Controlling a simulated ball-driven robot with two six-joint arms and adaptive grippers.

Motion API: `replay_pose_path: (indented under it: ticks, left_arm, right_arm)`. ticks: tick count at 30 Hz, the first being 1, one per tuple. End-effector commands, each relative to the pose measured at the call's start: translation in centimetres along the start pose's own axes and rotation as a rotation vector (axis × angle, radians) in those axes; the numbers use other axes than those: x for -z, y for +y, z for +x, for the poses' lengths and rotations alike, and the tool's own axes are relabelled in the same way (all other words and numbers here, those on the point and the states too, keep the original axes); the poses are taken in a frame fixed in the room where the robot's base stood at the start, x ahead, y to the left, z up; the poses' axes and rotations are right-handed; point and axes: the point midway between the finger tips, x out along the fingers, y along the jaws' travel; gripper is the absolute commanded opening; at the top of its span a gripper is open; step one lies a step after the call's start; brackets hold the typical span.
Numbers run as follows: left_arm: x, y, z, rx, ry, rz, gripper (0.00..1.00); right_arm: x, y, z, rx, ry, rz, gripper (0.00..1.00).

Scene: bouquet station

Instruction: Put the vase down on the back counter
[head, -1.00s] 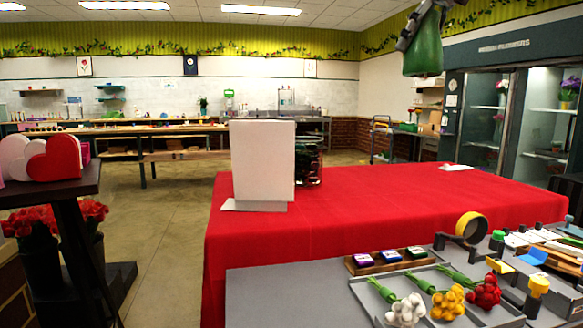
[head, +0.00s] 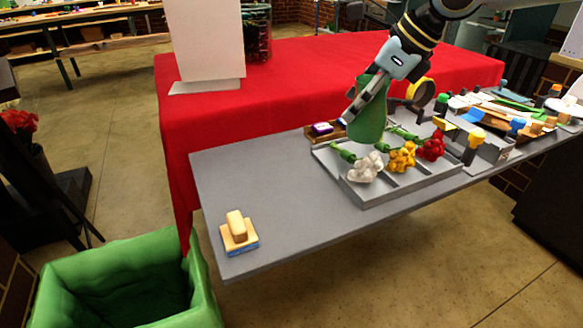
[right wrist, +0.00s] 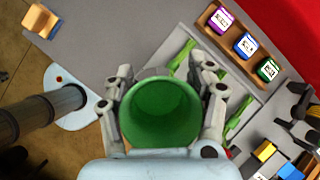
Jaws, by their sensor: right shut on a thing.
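My right gripper (head: 358,106) is shut on a green vase (head: 370,122) and holds it roughly upright above the grey counter (head: 265,178), over the flower tray's back edge. In the right wrist view I look into the open mouth of the vase (right wrist: 160,112); it seems empty, with the fingers (right wrist: 166,85) on both sides of it. The vase's base hides part of what lies behind it, and I cannot tell its exact height above the counter. My left gripper is not in view.
A grey tray (head: 412,188) holds white, yellow and red flower bunches. Behind is a red-covered table (head: 290,85) with a white panel (head: 207,40).

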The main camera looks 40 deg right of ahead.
Motion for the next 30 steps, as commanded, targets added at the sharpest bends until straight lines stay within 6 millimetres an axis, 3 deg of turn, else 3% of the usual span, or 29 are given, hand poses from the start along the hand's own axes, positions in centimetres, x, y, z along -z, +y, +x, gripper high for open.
replay_pose_path:
  ticks: [1,3,12,30]
  left_arm:
    - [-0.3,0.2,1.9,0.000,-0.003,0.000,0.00]
    - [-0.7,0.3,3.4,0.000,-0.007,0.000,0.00]
    - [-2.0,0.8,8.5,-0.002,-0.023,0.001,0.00]
    - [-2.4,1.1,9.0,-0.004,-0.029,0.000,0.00]
  right_arm:
    - [0.1,0.3,1.2,-0.001,-0.005,-0.001,0.00]
    - [0.0,0.6,1.9,0.000,-0.004,-0.002,0.00]
    - [-1.4,2.6,4.4,-0.004,-0.012,0.002,0.00]
    - [-4.2,6.5,9.4,-0.001,-0.003,0.000,0.00]
